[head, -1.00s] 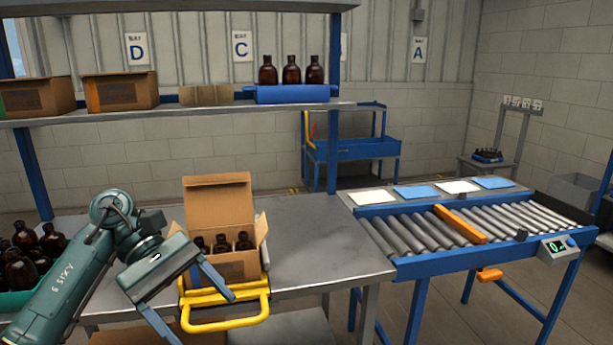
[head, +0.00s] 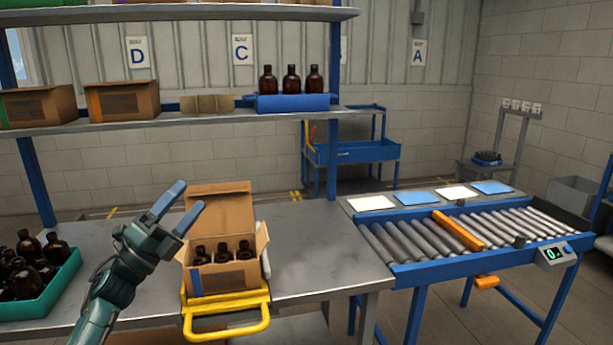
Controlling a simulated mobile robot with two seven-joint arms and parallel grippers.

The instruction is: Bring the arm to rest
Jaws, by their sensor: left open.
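My left gripper (head: 182,207) is open and empty. Its blue fingers point up and to the right, in front of the left side of an open cardboard box (head: 224,278) in the head view. The box stands on the steel bench in a yellow-handled holder (head: 227,328), with its back flap up. Several amber bottles (head: 222,252) stand upright inside it; the gripper and forearm (head: 112,290) are to their left. I see no contact between the fingers and the box. My right gripper is not in view.
A green tray (head: 62,285) of amber bottles is at the bench's left. A shelf (head: 210,121) above holds cardboard boxes and three bottles (head: 291,78) on a blue stand. A roller conveyor (head: 470,236) stands at right. The bench (head: 320,240) right of the box is clear.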

